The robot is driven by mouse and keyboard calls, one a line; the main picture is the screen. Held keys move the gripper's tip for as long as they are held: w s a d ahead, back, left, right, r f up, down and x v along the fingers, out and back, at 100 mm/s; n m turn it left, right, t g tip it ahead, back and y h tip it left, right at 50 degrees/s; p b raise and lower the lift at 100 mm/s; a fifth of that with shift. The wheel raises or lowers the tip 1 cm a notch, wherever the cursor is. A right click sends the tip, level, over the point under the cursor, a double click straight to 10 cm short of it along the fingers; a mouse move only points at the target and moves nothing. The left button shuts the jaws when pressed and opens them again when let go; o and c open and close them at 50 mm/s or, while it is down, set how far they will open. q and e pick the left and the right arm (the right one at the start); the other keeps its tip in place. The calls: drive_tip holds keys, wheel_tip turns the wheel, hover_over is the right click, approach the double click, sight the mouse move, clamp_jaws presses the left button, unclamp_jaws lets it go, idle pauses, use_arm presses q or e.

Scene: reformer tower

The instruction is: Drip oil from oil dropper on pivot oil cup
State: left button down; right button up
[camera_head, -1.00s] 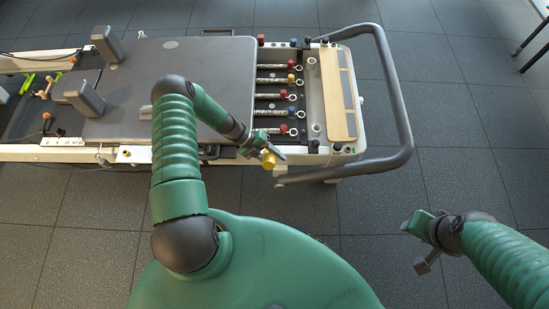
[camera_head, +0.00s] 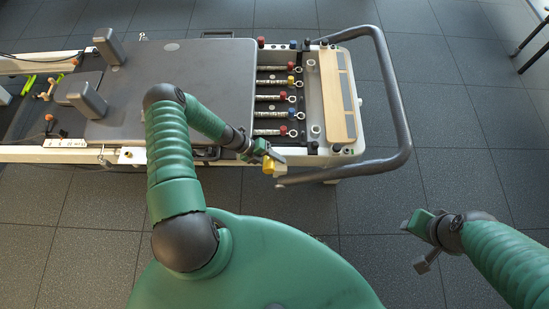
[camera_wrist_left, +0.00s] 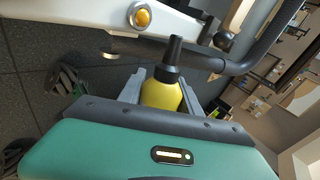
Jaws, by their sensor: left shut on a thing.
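The oil dropper is a yellow bottle (camera_wrist_left: 162,95) with a black nozzle. My left gripper (camera_head: 271,161) is shut on it beside the near right corner of the reformer, and the yellow of the dropper (camera_head: 268,168) shows there. In the left wrist view the bottle sits between the two grey fingers (camera_wrist_left: 160,88), its nozzle pointing away from the hand. A round amber disc in a metal ring, which looks like the pivot oil cup (camera_wrist_left: 142,16), is set in the white frame. The nozzle appears apart from it, below and right. My right gripper (camera_head: 424,243) hangs over the floor; its jaws are unclear.
The reformer's grey carriage (camera_head: 175,80), coloured springs (camera_head: 275,97) and wooden footplate (camera_head: 338,95) lie beyond my left gripper. A grey foot bar (camera_head: 398,100) curves around the right end. The tiled floor (camera_head: 470,150) at right is clear.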

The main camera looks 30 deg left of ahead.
use_arm(q)
drive_tip(key=shift+f, duration=0.1)
drive_tip(key=shift+t+y, duration=0.3)
wheel_tip(320, 180, up, 9)
drive_tip(key=p, duration=0.8)
drive_tip(key=shift+w+f, duration=0.1)
drive_tip(key=shift+f, duration=0.1)
